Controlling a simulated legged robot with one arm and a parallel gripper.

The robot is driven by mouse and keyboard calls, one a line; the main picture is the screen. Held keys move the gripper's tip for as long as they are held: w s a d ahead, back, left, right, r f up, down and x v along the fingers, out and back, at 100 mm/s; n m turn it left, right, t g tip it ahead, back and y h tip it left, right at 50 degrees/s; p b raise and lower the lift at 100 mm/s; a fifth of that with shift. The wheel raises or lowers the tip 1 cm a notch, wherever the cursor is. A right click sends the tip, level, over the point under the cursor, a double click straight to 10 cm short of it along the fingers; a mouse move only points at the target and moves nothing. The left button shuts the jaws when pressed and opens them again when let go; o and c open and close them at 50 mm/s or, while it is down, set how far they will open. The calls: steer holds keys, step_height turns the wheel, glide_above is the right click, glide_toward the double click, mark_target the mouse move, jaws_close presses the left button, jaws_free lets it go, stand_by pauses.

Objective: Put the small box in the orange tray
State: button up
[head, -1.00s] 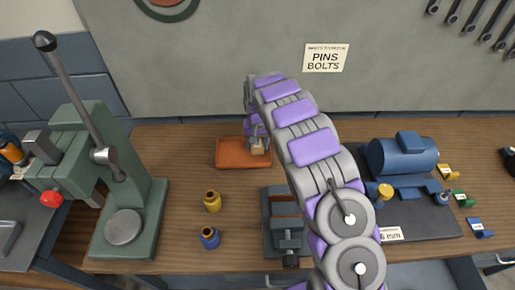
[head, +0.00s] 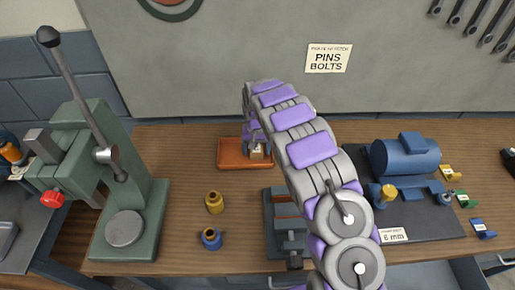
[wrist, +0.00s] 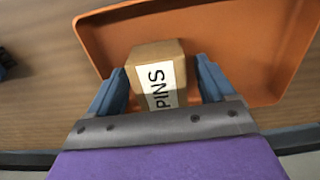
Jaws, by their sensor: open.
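The small box (wrist: 157,66) is tan cardboard with a white label reading PINS. In the wrist view it sits between my two fingers, over the near left part of the orange tray (wrist: 245,40). In the head view the small box (head: 257,152) is at the right part of the orange tray (head: 231,154). My gripper (wrist: 162,85) is open, its blue fingers on either side of the box, with a gap visible on the right. My gripper (head: 257,148) also shows small in the head view. The box's underside is hidden, so contact with the tray floor cannot be told.
A vise (head: 287,225) is at the front, partly behind my arm. A green press (head: 125,190) stands left. A blue motor casing (head: 405,157) lies right on a dark mat.

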steer(key=shift+a+r, duration=0.2)
steer(key=shift+r, duration=0.3)
step_height(320, 180, up, 10)
steer(key=p, duration=0.3)
steer(key=s+d+r, duration=0.8)
steer(key=s+r, duration=0.1)
steer(key=r, duration=0.1)
steer(key=s+d+r, duration=0.2)
steer(key=s, duration=0.6)
steer(key=s+d+r+m+g, duration=0.1)
steer(key=s+r, duration=0.2)
steer(key=s, duration=0.5)
steer(key=s+d+r, duration=0.2)
steer(key=s, duration=0.6)
steer(key=s+f+n, duration=0.1)
steer(key=s+f, duration=0.1)
steer(key=s, duration=1.4)
steer(key=shift+a+f+g, duration=0.25)
steer(key=shift+g, duration=0.15)
